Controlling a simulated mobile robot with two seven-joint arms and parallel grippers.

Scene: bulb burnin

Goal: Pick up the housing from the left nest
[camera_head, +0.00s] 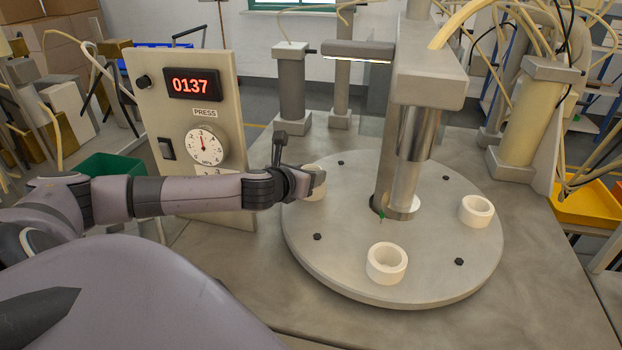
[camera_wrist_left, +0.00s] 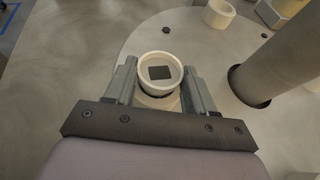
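My left gripper (camera_head: 306,181) reaches from the left to the left edge of the round turntable (camera_head: 340,266). Its fingers (camera_wrist_left: 159,82) stand on both sides of the pale round housing (camera_wrist_left: 160,86) in the left wrist view, with no clear gap between them and its wall. The housing is upright, open at the top, with a dark square inside. A pale rim (camera_wrist_left: 157,101) and a dark gap show below it. In the head view, the housing (camera_head: 316,184) is partly hidden by the gripper and sits low over the turntable. My right gripper is out of view.
Two more pale rings stand on the turntable, one at the front (camera_head: 386,264) and one at the right (camera_head: 477,211). A metal press column (camera_head: 412,150) rises at its middle. A panel (camera_head: 190,110) reading 0137 stands behind my left forearm.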

